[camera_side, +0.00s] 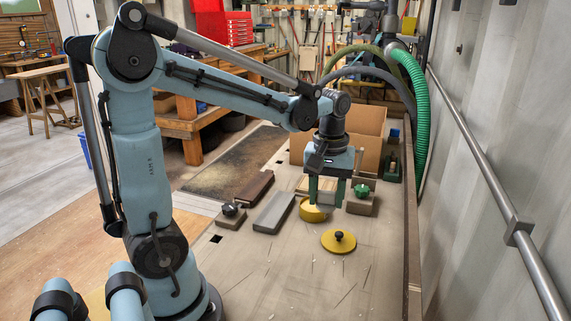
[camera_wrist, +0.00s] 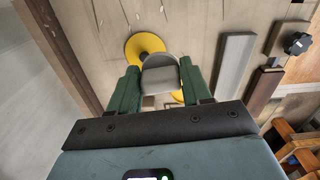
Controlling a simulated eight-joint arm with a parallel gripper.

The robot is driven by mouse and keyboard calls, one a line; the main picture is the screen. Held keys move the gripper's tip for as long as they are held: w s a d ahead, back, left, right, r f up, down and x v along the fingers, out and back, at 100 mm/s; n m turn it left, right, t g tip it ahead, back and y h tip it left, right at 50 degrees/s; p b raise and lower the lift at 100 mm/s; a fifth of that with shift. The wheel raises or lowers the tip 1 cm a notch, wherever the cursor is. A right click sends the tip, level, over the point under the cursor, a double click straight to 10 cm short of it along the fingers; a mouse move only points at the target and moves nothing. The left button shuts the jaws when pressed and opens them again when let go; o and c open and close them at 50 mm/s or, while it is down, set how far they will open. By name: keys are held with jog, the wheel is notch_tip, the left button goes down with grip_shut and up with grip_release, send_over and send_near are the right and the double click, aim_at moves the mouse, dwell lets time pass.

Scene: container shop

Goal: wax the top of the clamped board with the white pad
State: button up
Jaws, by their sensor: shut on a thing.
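My gripper (camera_side: 326,196) points down with its green fingers over an open yellow tin (camera_side: 313,214). The fingers, also in the wrist view (camera_wrist: 157,88), are shut on the pale grey-white pad (camera_wrist: 160,74). In the side view the pad is mostly hidden by the fingers, and I cannot tell whether it touches the tin. In the wrist view the tin shows as a yellow sliver under the pad. A dark brown board (camera_side: 254,187) lies left of my gripper, beside a block with a black knob (camera_side: 230,212). I cannot clearly see which board is clamped.
A grey board (camera_side: 273,212) lies between the brown board and the tin. A yellow lid with a black knob (camera_side: 338,241) lies in front. A block with a green knob (camera_side: 361,197) stands right of my gripper. A cardboard box (camera_side: 372,122) stands behind.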

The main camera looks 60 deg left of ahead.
jog(key=w+a+f, duration=0.2)
jog(key=w+a, duration=0.2)
jog(key=a, duration=0.8)
jog(key=shift+w+f, duration=0.2)
jog(key=shift+f, duration=2.75)
jog(key=shift+f, duration=0.55)
notch_tip(320, 180, up, 7)
dwell(0.3)
dwell(0.3)
